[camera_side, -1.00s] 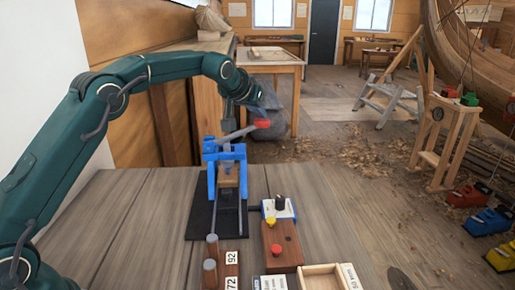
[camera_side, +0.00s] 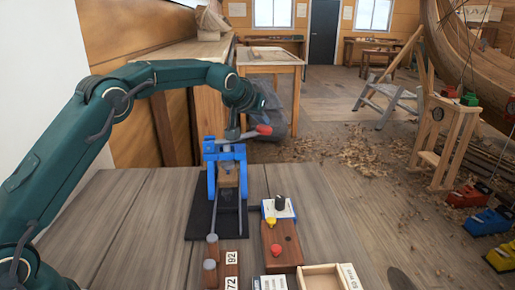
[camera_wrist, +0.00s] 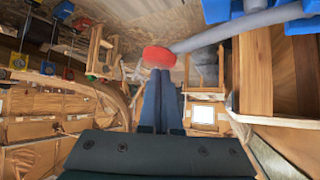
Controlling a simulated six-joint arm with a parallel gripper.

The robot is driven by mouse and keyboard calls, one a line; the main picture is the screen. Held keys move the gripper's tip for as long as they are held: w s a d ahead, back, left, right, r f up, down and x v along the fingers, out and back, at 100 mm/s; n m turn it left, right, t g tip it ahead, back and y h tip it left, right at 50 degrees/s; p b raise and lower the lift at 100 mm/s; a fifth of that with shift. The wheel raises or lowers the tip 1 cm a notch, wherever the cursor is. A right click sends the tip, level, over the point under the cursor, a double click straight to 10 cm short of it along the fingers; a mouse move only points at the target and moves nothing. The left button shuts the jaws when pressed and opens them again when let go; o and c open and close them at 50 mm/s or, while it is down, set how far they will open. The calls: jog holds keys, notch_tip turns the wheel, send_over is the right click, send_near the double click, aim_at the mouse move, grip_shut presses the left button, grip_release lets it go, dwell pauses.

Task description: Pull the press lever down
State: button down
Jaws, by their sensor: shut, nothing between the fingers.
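The press (camera_side: 226,153) has a blue frame and stands on a black base on the bench. Its grey lever slopes up slightly to the right and ends in a red knob (camera_side: 264,129). My gripper (camera_side: 264,119) is just above the knob in the side view; its fingers are hard to make out against the dark sack. In the wrist view, my shut, empty fingers (camera_wrist: 162,74) reach to the red knob (camera_wrist: 160,57), with the grey lever (camera_wrist: 235,27) running to the upper right. The fingertips look at or touching the knob; exact contact is unclear.
Right of the press is a switch box (camera_side: 280,208) with a black knob, beside a wooden block (camera_side: 282,245) with red and yellow knobs. A wooden tray (camera_side: 325,277) and numbered posts (camera_side: 211,262) stand at the front. The bench's right side is clear.

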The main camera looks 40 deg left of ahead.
aim_at(261, 128)
jog(key=shift+f, duration=0.6)
jog(key=shift+d+f, duration=0.1)
jog(key=shift+f, duration=0.95)
jog(key=r, duration=0.1)
jog(key=a+r, duration=0.1)
jog(key=r, duration=0.1)
jog(key=s+r, duration=0.1)
jog(key=shift+a+r, duration=0.15)
jog(key=shift+r, duration=0.2)
dwell(0.3)
